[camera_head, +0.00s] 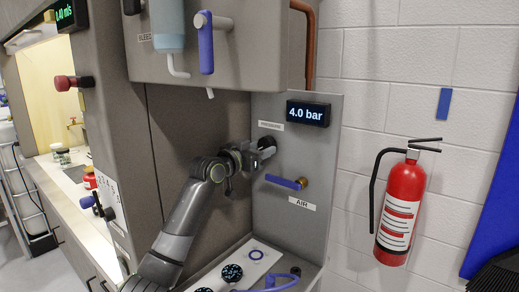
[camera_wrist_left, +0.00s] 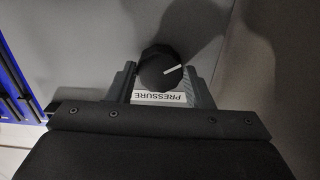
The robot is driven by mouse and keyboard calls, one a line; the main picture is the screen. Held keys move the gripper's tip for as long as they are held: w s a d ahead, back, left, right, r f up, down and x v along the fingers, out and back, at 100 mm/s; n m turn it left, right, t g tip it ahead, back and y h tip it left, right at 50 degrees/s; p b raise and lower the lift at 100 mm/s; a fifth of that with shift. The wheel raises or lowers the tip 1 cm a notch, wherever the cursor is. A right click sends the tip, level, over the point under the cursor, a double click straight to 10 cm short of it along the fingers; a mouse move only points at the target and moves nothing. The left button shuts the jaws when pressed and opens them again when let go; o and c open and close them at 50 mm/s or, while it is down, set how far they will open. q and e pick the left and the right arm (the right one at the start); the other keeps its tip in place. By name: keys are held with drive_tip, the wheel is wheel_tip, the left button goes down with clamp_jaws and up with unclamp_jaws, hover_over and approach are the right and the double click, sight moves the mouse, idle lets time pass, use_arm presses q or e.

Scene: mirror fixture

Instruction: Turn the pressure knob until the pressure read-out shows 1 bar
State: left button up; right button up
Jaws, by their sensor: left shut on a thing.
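The pressure read-out (camera_head: 308,114) on the grey panel shows 4.0 bar. My left gripper (camera_head: 262,149) reaches the panel below and left of the read-out and is shut on the black pressure knob (camera_head: 267,143). In the left wrist view the round pressure knob (camera_wrist_left: 158,66) sits between the two fingers of my left gripper (camera_wrist_left: 162,76), with a white pointer line on its face. A white PRESSURE label (camera_wrist_left: 160,98) lies beside it. The gripper hides part of the knob in the head view. My right gripper is not in view.
A blue-handled air valve (camera_head: 285,182) sits just below right of the left gripper, above an AIR label (camera_head: 302,203). Black knobs (camera_head: 232,272) and a blue hose (camera_head: 275,283) lie on the ledge below. A red fire extinguisher (camera_head: 402,208) hangs on the right wall.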

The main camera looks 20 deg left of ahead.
use_arm(q)
drive_tip(key=shift+r+n+p, duration=0.15)
drive_tip(key=shift+n+p, duration=0.35)
drive_tip(key=shift+p, duration=0.05)
drive_tip(key=n+p, duration=1.4)
drive_tip(key=shift+d+r, duration=0.15)
drive_tip(key=n+p, duration=0.3)
drive_tip(key=n, duration=0.1)
drive_tip(key=n+p, duration=0.1)
drive_tip(key=n, duration=0.1)
drive_tip(key=shift+n+p, duration=0.3)
drive_tip(key=shift+p, duration=0.05)
drive_tip(key=n, duration=0.2)
drive_tip(key=shift+n, duration=0.4)
drive_tip(key=n, duration=1)
drive_tip(key=shift+n, duration=0.4)
